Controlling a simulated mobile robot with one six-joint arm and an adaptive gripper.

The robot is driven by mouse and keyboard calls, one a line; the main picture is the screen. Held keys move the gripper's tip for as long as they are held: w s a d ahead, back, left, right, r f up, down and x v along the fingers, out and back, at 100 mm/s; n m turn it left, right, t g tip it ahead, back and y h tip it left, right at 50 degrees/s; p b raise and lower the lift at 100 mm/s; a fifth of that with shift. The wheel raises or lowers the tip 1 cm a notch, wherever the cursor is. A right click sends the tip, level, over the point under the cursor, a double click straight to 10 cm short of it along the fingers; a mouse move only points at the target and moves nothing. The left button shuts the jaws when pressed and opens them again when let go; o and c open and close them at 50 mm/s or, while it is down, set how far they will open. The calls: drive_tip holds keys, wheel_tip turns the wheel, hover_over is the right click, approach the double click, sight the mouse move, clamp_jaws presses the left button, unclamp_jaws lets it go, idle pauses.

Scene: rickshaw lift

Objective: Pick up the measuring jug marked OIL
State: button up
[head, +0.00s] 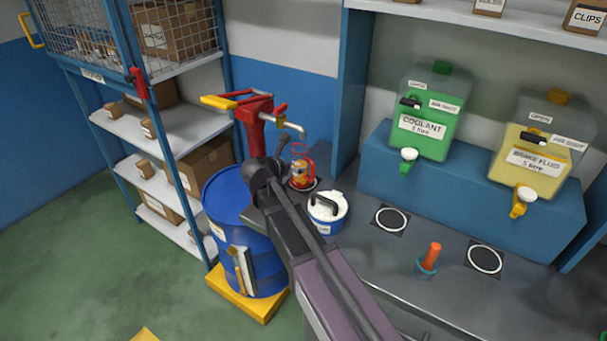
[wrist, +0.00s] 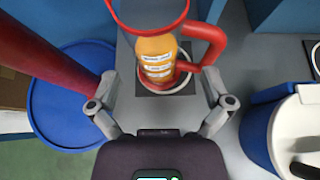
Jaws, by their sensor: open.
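A clear measuring jug with a red rim and red handle (head: 301,172) holds orange-yellow liquid. It stands upright on a ringed pad at the bench's far left corner, under the drum pump's spout. In the wrist view the jug (wrist: 156,55) is straight ahead, its handle to the right; its white labels are too small to read. My gripper (wrist: 159,82) is open and empty, with one finger to each side of the jug's near side. I cannot tell whether either finger touches it. In the head view my arm hides most of my gripper.
A blue drum (head: 237,225) with a red pump (head: 255,112) stands left of the bench. A blue tub with a white lid (head: 326,208) is close right of the jug. Coolant (head: 425,115) and brake fluid (head: 540,150) containers sit on a blue shelf behind two empty ringed pads.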

sight(295, 163)
drive_tip(key=shift+w, duration=0.15)
drive_tip(key=b+x, duration=0.2)
drive_tip(key=x, duration=0.2)
drive_tip(key=shift+w+a+f, duration=0.1)
drive_tip(key=shift+w+f, duration=0.05)
drive_tip(key=shift+f, duration=0.05)
drive_tip(key=shift+w+d+f, duration=0.15)
drive_tip(key=shift+w+d, duration=0.15)
drive_tip(key=shift+w, duration=0.05)
idle(0.4)
drive_tip(key=c, duration=1.2)
drive_tip(key=shift+o, duration=0.2)
drive_tip(key=shift+r, duration=0.25)
